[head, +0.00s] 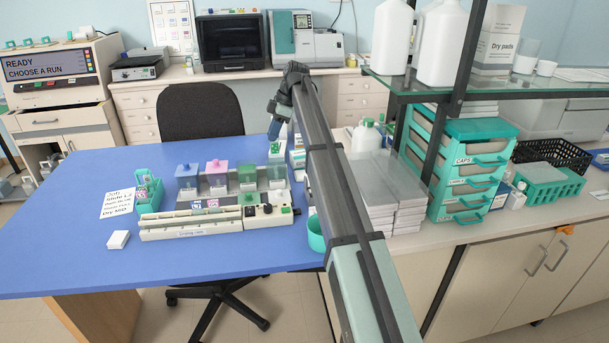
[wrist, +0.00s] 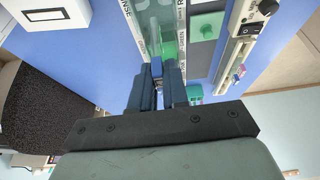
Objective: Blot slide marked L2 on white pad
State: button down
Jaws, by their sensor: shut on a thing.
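My gripper (head: 277,132) is over the right end of the staining station, at the rightmost jars. In the wrist view, its blue fingers (wrist: 163,84) are closed together over a clear green jar (wrist: 160,25). They appear shut on a slide, mostly hidden, with a green patch just beyond the tips; I cannot read its mark. I cannot tell how far the slide is inside the jar. The white pad (head: 118,239) lies flat on the blue table at the front left, apart from my gripper. The teal slide rack (head: 148,193) stands left of the jars.
Jars with a blue lid (head: 187,171) and a pink lid (head: 216,167) stand in the station. A handwritten note (head: 117,202) lies left of the rack. A teal cup (head: 316,235) stands at the right.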

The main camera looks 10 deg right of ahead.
dwell(0.3)
jog(key=w+d+f+m+t, duration=0.2)
jog(key=d+f+m, duration=0.3)
jog(key=d, duration=0.6)
jog(key=shift+f+m+h, duration=0.25)
jog(key=shift+m+h, duration=0.05)
jog(key=shift+m, duration=0.2)
jog(key=shift+w+d+f, duration=0.1)
jog(key=shift+f, duration=0.05)
jog(key=shift+f, duration=1.75)
jog(key=shift+f, duration=0.7)
dwell(2.4)
jog(key=shift+r, duration=0.15)
